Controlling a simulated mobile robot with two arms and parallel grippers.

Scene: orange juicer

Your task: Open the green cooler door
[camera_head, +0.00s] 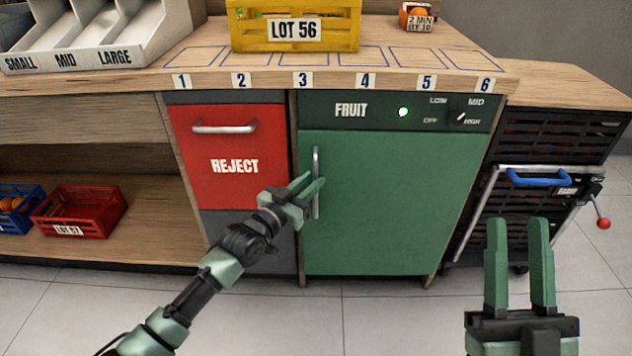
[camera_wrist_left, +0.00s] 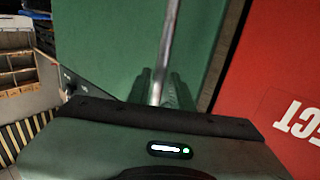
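The green cooler door (camera_head: 385,205) is closed, flush in the cabinet under the panel marked FRUIT (camera_head: 351,110). Its upright metal handle (camera_head: 316,160) is on its left side. My left gripper (camera_head: 316,184) is at the lower half of this handle. In the left wrist view the handle (camera_wrist_left: 169,40) runs between the two green fingers (camera_wrist_left: 160,88), one on each side. I cannot tell whether they press on the bar. My right gripper (camera_head: 518,232) is open and empty at the lower right, in front of and away from the door.
A red REJECT drawer (camera_head: 235,145) with a bar handle is left of the door. A dark slatted cart (camera_head: 530,205) with a blue handle stands to the right. A yellow LOT 56 crate (camera_head: 296,30) is on the wooden counter (camera_head: 215,57). The tiled floor (camera_head: 375,310) before the door is clear.

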